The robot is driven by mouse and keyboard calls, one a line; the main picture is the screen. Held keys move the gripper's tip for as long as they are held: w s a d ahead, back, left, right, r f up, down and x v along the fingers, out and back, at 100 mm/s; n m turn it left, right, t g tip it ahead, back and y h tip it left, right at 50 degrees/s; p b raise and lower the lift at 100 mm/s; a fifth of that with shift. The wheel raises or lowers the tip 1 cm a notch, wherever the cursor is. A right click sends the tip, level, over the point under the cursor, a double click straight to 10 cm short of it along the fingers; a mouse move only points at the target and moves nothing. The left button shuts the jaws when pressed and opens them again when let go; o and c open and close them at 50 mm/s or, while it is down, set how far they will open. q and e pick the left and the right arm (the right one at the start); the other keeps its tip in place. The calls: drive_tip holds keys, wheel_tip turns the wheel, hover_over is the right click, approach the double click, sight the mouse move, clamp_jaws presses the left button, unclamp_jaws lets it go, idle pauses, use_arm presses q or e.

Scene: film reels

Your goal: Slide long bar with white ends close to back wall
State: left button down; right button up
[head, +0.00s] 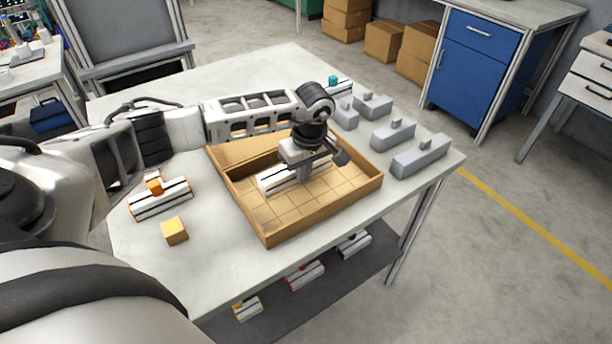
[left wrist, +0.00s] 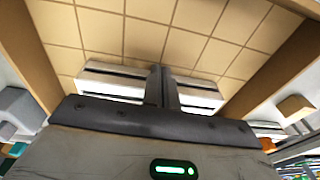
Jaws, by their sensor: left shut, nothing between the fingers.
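A long bar with white ends (head: 280,180) and dark stripes lies in the wooden tray (head: 325,213), towards its far side. It also shows in the left wrist view (left wrist: 112,82). My left gripper (head: 304,177) is over the tray at the bar's middle, pointing down. In the left wrist view its fingers (left wrist: 162,88) are shut together with nothing between them and cover the bar's middle. The tray's back wall (head: 235,152) is partly hidden by my left arm. The gap between bar and back wall cannot be judged clearly. My right gripper is not in view.
An orange-topped striped bar (head: 150,205) and a yellow cube (head: 174,231) are left of the tray. Several grey blocks (head: 420,158) stand to its right. A teal-topped piece (head: 337,86) is behind. Tiled floor on the tray's near side is clear.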

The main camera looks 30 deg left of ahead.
use_arm(q)
drive_tip(key=shift+w+a+f+b, duration=0.1)
drive_tip(key=shift+w+a+b, duration=0.25)
drive_tip(key=shift+a, duration=0.3)
drive_tip(key=shift+w+a+b, duration=0.2)
drive_tip(key=shift+a+b, duration=0.3)
drive_tip(key=shift+a, duration=0.15)
drive_tip(key=shift+w+a+f+b, duration=0.1)
drive_tip(key=shift+w+a+b, duration=0.25)
drive_tip(key=shift+a, duration=0.3)
drive_tip(key=shift+s+d+p, duration=0.2)
drive_tip(key=shift+s+d, duration=0.1)
drive_tip(key=shift+d, duration=0.25)
drive_tip(key=shift+s+d+p, duration=0.2)
drive_tip(key=shift+s+d, duration=0.05)
drive_tip(key=shift+d, duration=0.25)
drive_tip(key=shift+r, duration=0.1)
drive_tip(key=shift+r+p, duration=2.1)
drive_tip(key=shift+r, duration=1.05)
